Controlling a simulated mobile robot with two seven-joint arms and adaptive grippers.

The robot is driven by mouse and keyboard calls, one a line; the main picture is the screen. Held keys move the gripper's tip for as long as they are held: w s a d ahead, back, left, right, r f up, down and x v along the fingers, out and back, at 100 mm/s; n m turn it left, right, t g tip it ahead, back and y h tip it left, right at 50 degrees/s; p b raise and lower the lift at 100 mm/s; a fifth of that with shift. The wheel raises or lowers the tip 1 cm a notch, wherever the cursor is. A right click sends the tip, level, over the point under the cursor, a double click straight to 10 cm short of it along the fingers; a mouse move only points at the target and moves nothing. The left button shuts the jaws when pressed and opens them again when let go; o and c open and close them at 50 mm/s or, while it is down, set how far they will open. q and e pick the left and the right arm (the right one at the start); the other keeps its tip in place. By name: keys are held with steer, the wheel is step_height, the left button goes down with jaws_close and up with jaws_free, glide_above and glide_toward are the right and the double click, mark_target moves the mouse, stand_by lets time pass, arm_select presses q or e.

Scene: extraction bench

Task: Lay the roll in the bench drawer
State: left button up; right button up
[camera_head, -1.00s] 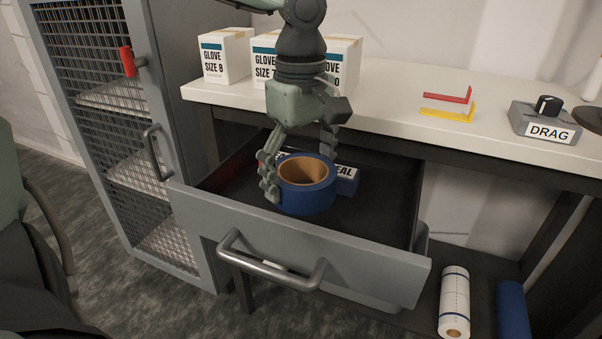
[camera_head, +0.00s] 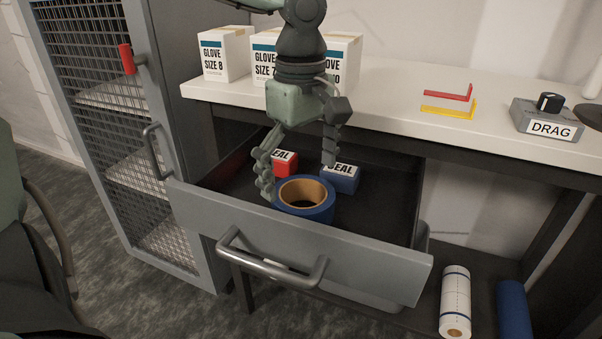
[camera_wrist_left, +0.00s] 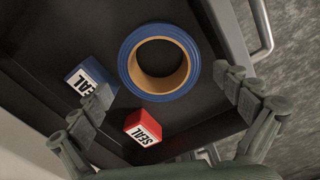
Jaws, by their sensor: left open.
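The blue tape roll (camera_head: 321,213) with a tan core lies flat inside the open bench drawer (camera_head: 300,246), close behind its front panel. It also shows in the left wrist view (camera_wrist_left: 124,62), resting on the dark drawer floor. My left gripper (camera_head: 298,178) is open above the roll, its fingers spread and apart from it. A red SEAL box (camera_head: 284,168) and a blue SEAL box (camera_head: 342,180) sit behind the roll. My right gripper is not in view.
Glove boxes (camera_head: 225,58) stand on the bench top (camera_head: 385,95), with red and yellow brackets (camera_head: 449,106) and a DRAG control box (camera_head: 547,118) to the right. A mesh cabinet (camera_head: 110,130) stands left of the drawer. The drawer's right side is clear.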

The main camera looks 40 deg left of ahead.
arm_select(q)
steer(key=shift+r, duration=0.1)
step_height(320, 180, up, 13)
steer(key=p, duration=0.2)
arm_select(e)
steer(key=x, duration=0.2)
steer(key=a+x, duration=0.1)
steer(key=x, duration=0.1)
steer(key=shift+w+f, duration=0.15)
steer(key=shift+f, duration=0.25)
arm_select(q)
steer(key=shift+s, duration=0.1)
